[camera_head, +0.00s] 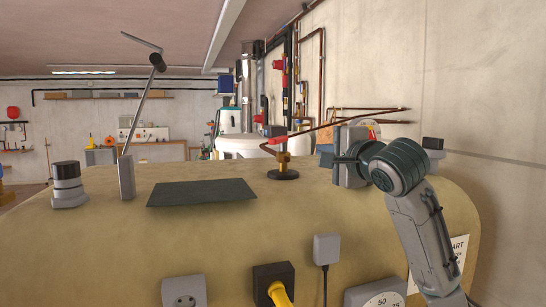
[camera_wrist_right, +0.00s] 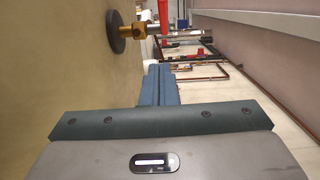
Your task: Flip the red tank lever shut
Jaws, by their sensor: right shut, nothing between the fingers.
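A brass valve (camera_head: 283,160) stands on a round black base on top of the yellowish tank (camera_head: 130,245). A small red lever (camera_head: 278,140) shows at its top, and a copper pipe runs off to the right. The right wrist view shows the valve (camera_wrist_right: 137,31) and red parts (camera_wrist_right: 163,14) beside it; I cannot tell the lever's exact angle. My right gripper (camera_head: 338,160) is to the right of the valve, apart from it. Its dark fingers (camera_wrist_right: 158,72) are together and empty, pointing toward the valve side. My left gripper is not in view.
A dark flat plate (camera_head: 202,192) lies on the tank, left of the valve. A metal rod (camera_head: 130,120) and a grey cap (camera_head: 68,185) stand further left. The wall bounds the right side.

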